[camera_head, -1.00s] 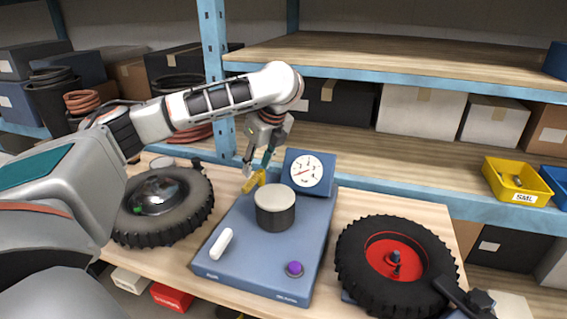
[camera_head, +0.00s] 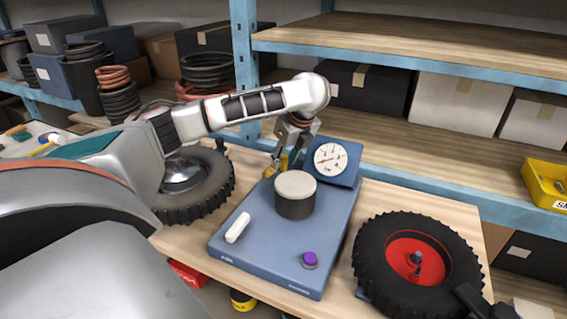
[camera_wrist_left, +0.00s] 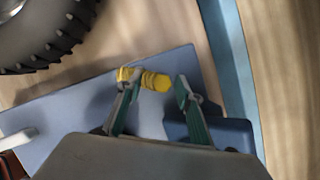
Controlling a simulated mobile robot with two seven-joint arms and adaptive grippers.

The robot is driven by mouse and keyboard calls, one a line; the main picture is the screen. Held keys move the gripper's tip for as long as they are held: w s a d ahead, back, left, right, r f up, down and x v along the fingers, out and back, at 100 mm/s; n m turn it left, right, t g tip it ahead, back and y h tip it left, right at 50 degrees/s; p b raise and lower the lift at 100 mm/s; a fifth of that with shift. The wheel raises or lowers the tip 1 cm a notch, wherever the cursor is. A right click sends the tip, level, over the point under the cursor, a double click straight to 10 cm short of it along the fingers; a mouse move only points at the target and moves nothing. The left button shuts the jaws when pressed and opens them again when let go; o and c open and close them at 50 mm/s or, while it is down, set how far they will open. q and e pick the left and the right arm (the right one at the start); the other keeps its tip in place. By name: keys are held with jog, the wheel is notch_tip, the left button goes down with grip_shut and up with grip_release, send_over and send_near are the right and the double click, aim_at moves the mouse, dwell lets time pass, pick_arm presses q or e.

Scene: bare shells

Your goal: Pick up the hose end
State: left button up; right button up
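A yellow ribbed piece, which looks like the hose end, lies at the back left edge of a blue pump base (camera_head: 262,262). In the left wrist view the yellow piece (camera_wrist_left: 146,78) lies crosswise at the fingertips, its right part in the gap and its left part behind the left finger. It also shows beside the gauge in the head view (camera_head: 269,173). My left gripper (camera_wrist_left: 159,82) is open and points down at it, with a gap right of the piece. In the head view my left gripper (camera_head: 279,162) partly covers it.
The round gauge (camera_head: 330,159) and grey cylinder (camera_head: 295,204) stand close to my left gripper. A tyre (camera_head: 215,200) lies left, and a red-rimmed wheel (camera_head: 378,268) lies right. The shelf post (camera_head: 243,60) rises behind. Bare wood (camera_head: 345,290) shows between base and wheel.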

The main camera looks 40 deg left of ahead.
aim_at(284, 156)
pick_arm(q)
jog(key=shift+a+f, duration=0.1)
jog(key=shift+f, duration=0.2)
grip_shut()
jog(key=shift+r, duration=0.15)
notch_tip(284, 156, up, 20)
dwell(0.5)
